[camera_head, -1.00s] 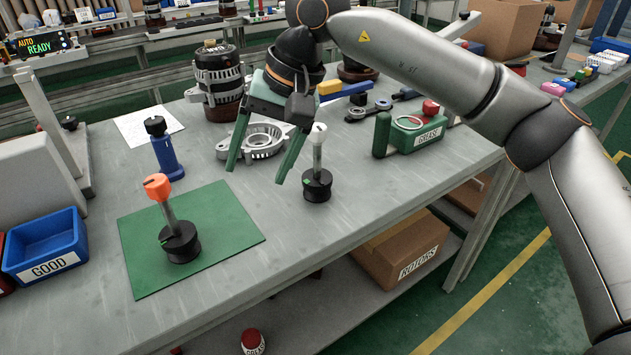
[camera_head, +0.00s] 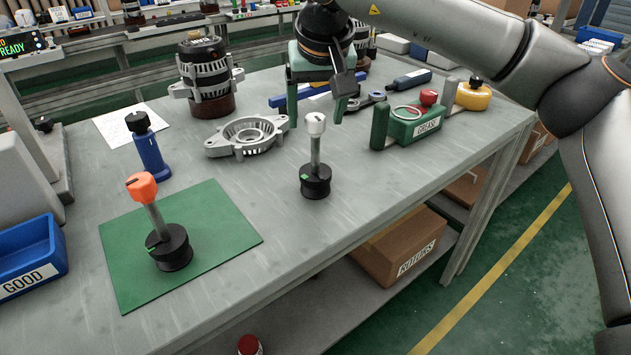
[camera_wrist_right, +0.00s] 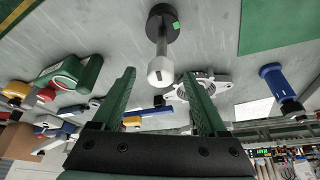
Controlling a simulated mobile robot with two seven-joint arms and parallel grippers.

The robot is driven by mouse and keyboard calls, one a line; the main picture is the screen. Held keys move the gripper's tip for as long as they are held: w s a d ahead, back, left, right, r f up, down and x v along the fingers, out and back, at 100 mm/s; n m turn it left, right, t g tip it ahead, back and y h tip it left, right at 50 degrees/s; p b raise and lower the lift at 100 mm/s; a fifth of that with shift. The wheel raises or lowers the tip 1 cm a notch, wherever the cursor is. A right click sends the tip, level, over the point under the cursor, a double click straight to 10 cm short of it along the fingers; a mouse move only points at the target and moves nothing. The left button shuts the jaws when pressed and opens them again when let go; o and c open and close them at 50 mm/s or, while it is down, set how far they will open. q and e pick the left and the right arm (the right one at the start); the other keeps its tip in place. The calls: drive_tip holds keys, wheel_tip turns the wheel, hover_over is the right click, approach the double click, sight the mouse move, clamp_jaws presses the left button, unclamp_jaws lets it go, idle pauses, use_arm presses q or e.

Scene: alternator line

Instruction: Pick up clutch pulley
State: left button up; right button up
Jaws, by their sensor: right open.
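A black round pulley (camera_head: 315,183) with a green mark stands upright on the grey table, with a metal rod and white cap (camera_head: 315,124) rising from it. A similar black pulley (camera_head: 170,249) with a rod and orange cap (camera_head: 141,187) stands on the green mat (camera_head: 215,215). I cannot tell which one is the clutch pulley. My right gripper (camera_head: 315,122) is open and empty, just behind and above the white cap. In the right wrist view, the white cap (camera_wrist_right: 160,72) lies between the lines of the two green fingers. No contact shows. My left gripper is not in view.
A silver housing (camera_head: 245,136) lies left of my right gripper. A blue stand (camera_head: 150,155), an alternator (camera_head: 206,75) and a green grease holder (camera_head: 415,122) are around. The blue GOOD bin (camera_head: 35,262) is at the left. The table front is clear.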

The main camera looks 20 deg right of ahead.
drive_tip(key=x, duration=0.5)
drive_tip(key=shift+s+b, duration=0.1)
drive_tip(key=shift+b, duration=0.3)
drive_tip(key=shift+a, duration=0.1)
clamp_jaws()
drive_tip(key=shift+r, duration=0.1)
idle(0.8)
